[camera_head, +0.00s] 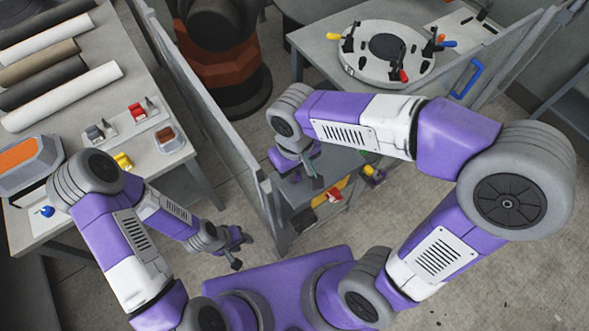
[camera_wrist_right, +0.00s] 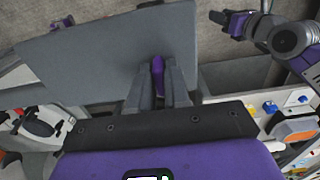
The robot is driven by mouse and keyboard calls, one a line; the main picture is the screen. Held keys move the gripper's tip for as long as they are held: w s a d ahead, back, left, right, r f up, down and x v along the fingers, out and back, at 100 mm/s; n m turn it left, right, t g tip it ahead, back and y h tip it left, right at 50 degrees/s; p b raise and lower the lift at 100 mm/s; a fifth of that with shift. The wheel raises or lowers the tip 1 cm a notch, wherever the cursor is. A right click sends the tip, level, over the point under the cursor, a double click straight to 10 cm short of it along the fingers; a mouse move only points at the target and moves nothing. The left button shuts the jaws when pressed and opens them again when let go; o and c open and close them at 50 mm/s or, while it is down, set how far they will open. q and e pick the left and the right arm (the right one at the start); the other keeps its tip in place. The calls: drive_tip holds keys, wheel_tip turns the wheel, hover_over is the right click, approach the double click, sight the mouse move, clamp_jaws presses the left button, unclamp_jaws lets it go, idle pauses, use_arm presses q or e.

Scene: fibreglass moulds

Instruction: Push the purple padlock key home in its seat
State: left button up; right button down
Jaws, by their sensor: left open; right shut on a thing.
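My right gripper (camera_head: 317,181) is low beside the grey fence panel, close to a yellow part with a red piece (camera_head: 335,195). In the right wrist view its fingers (camera_wrist_right: 160,88) are shut on the purple padlock key (camera_wrist_right: 157,70), which shows as a narrow purple strip between them. The key is too small to make out in the head view. A small purple and yellow item (camera_head: 374,176) sits to the right of this gripper; I cannot tell whether it is the padlock. The key's seat is not clearly visible. My left gripper (camera_head: 241,252) is open and empty above the floor.
The grey fence panel (camera_head: 235,140) stands between the left bench (camera_head: 180,172) and the right gripper. A round mould with clamps (camera_head: 350,57) lies on the back table. A blue handle (camera_head: 466,78) is on the right panel. Floor in front is free.

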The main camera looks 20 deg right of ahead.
wheel_tip(320, 180, up, 10)
drive_tip(key=shift+p, duration=0.6)
